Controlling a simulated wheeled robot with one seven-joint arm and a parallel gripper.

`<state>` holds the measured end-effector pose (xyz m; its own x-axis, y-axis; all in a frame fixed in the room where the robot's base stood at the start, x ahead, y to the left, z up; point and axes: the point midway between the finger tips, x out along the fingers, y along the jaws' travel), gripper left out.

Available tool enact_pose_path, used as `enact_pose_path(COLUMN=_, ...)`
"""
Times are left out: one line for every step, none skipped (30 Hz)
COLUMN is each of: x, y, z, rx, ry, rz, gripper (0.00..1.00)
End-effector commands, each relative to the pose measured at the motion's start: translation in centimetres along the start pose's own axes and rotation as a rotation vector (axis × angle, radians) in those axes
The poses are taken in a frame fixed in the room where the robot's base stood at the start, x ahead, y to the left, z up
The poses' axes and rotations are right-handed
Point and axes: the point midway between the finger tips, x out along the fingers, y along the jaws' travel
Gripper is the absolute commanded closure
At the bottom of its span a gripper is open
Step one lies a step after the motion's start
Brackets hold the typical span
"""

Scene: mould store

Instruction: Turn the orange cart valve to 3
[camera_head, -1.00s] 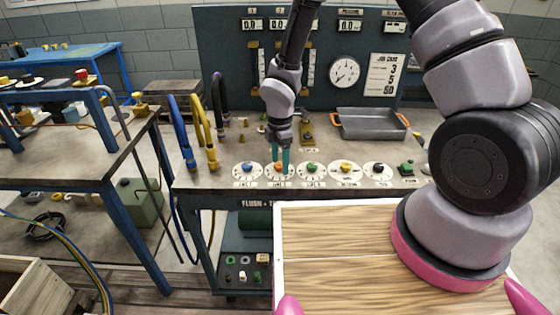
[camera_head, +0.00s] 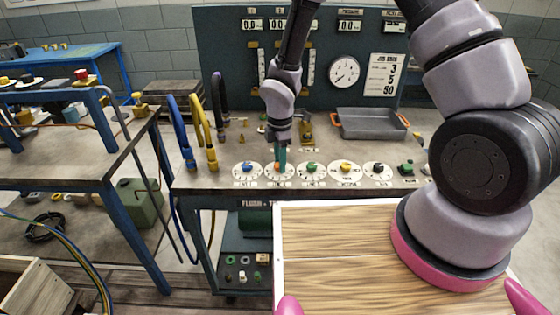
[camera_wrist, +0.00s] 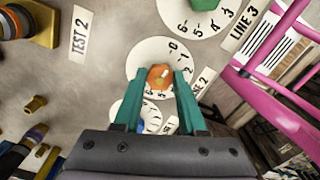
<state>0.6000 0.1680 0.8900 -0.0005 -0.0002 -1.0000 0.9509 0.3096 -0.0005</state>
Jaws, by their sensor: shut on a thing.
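The orange cart valve (camera_head: 277,167) is a small knob on a white numbered dial (camera_head: 285,174) near the front edge of the cart top. In the wrist view the orange knob (camera_wrist: 159,77) sits between the teal fingertips of my gripper (camera_wrist: 159,83), which are shut on it. The numbers 0, 1 and 2 show on the right of its dial (camera_wrist: 141,55); the lower numbers are partly hidden by the fingers. A pale mark shows on the knob, but I cannot tell its setting. In the head view my gripper (camera_head: 277,160) stands upright over the valve.
A blue knob (camera_head: 247,167) is left of the orange one, and green (camera_head: 312,167), yellow (camera_head: 345,167) and black (camera_head: 378,168) knobs are to its right. Hoses (camera_head: 203,135) stand at the left. A grey tray (camera_head: 370,123) lies behind. A card (camera_head: 385,74) reads 3, 5, 50.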

Motion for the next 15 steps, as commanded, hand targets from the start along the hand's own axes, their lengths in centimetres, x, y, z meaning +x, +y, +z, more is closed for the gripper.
enact_pose_path(x=-0.03, y=0.01, z=-0.07, rx=0.031, ry=0.001, rz=0.001, gripper=1.00)
enact_pose_path(x=-0.04, y=0.01, z=-0.08, rx=0.054, ry=0.001, rz=0.001, gripper=1.00)
enact_pose_path(x=-0.03, y=0.01, z=-0.06, rx=0.086, ry=0.001, rz=0.001, gripper=1.00)
enact_pose_path(x=-0.04, y=0.01, z=-0.05, rx=0.112, ry=0.000, rz=0.001, gripper=1.00)
enact_pose_path(x=-0.03, y=0.01, z=-0.03, rx=0.139, ry=0.000, rz=0.002, gripper=1.00)
enact_pose_path(x=-0.04, y=0.01, z=-0.03, rx=0.176, ry=0.001, rz=0.002, gripper=1.00)
enact_pose_path(x=-0.04, y=0.01, z=-0.04, rx=0.204, ry=0.001, rz=0.002, gripper=1.00)
enact_pose_path(x=-0.04, y=0.00, z=-0.06, rx=0.232, ry=0.001, rz=0.002, gripper=1.00)
enact_pose_path(x=-0.04, y=-0.01, z=-0.08, rx=0.271, ry=0.001, rz=0.002, gripper=1.00)
enact_pose_path(x=-0.04, y=-0.02, z=-0.10, rx=0.298, ry=0.001, rz=0.002, gripper=1.00)
enact_pose_path(x=-0.04, y=-0.02, z=-0.09, rx=0.327, ry=0.001, rz=0.002, gripper=1.00)
enact_pose_path(x=-0.04, y=-0.03, z=-0.08, rx=0.367, ry=0.001, rz=0.002, gripper=1.00)
enact_pose_path(x=-0.04, y=-0.03, z=-0.07, rx=0.395, ry=0.001, rz=0.002, gripper=1.00)
enact_pose_path(x=-0.04, y=-0.03, z=-0.05, rx=0.423, ry=0.001, rz=0.002, gripper=1.00)
enact_pose_path(x=-0.04, y=-0.04, z=-0.06, rx=0.462, ry=0.001, rz=0.002, gripper=1.00)
